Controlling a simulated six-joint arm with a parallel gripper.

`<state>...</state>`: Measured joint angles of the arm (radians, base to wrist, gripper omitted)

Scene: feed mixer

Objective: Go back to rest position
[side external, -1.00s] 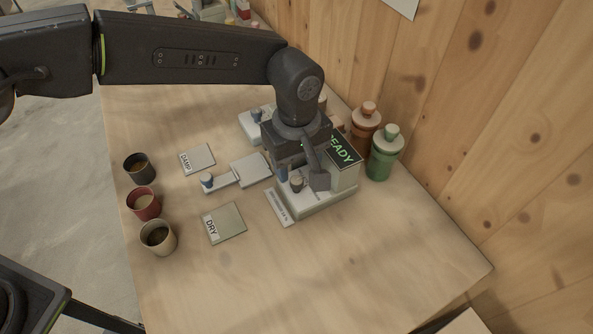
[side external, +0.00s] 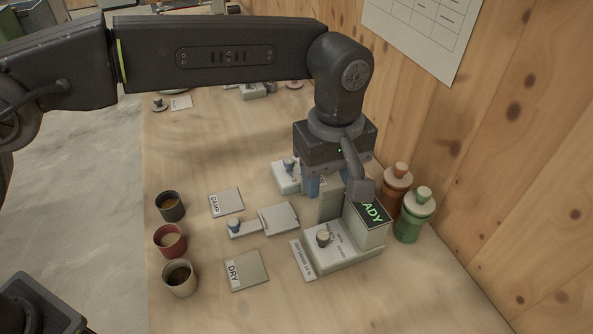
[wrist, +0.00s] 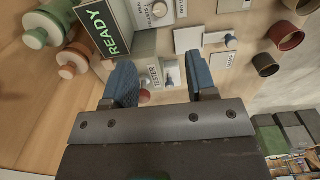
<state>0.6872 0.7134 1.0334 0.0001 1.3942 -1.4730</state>
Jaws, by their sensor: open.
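My gripper (side external: 337,190) is open and empty, pointing down above the back of the white machine (side external: 335,250) with the green READY screen (side external: 370,216). In the wrist view, the two blue fingertips (wrist: 163,82) stand apart with nothing held between them. The screen (wrist: 103,27) shows at the upper left there. The machine's small round knob (side external: 324,238) is in plain view, clear of the fingers. My gripper hides part of the equipment behind it.
Black (side external: 171,206), red (side external: 170,241) and beige (side external: 180,278) cups stand at the left. The DAMP pad (side external: 227,202), DRY pad (side external: 246,271) and a blue-knobbed tray (side external: 278,219) lie between. Orange (side external: 398,189) and green (side external: 413,217) bottles stand near the wooden wall (side external: 510,150).

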